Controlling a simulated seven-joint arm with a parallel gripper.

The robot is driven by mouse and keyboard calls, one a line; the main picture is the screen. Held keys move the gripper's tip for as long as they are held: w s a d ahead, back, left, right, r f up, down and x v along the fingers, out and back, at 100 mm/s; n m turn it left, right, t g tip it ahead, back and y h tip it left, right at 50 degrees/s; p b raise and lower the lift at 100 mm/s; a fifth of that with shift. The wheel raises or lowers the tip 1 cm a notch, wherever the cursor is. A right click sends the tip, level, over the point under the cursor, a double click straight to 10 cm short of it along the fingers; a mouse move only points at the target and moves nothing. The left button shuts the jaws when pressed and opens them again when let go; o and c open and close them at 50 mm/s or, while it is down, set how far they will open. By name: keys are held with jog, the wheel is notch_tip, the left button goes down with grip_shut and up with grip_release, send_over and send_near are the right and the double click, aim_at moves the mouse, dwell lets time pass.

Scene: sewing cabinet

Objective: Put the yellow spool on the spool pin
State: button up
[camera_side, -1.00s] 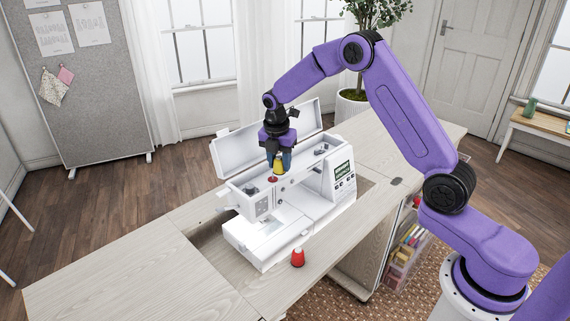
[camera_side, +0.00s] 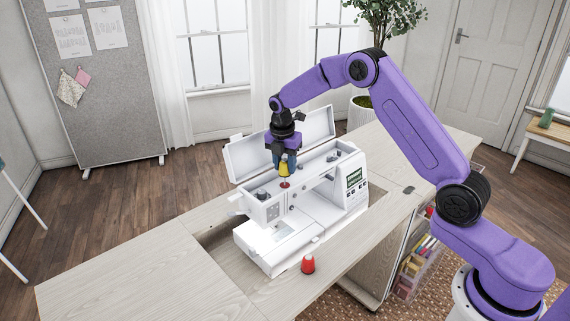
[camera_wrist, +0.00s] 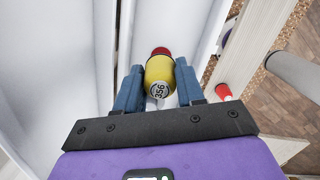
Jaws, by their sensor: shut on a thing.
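The yellow spool (camera_side: 284,170) is held upright between the fingers of my gripper (camera_side: 284,160), over the top of the white sewing machine (camera_side: 328,212). A small red disc (camera_side: 284,184) on the machine's top shows just under the spool; the spool pin itself is not visible. In the wrist view the yellow spool (camera_wrist: 159,72) sits between the two blue fingers of my gripper (camera_wrist: 160,84), its end marked "356" facing the camera. Red (camera_wrist: 161,51) shows just beyond its far end. I cannot tell whether spool and disc touch.
A red spool (camera_side: 308,264) stands on the wooden table (camera_side: 130,272) in front of the machine. The machine's open lid (camera_side: 280,146) stands up behind my gripper. The table's left part is clear.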

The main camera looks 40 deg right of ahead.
jog(key=shift+f, duration=1.25)
dwell(1.0)
jog(key=o, duration=1.1)
notch_tip(320, 180, up, 17)
jog(key=a, duration=0.2)
jog(key=shift+s+r, duration=0.2)
jog(key=shift+s, duration=0.2)
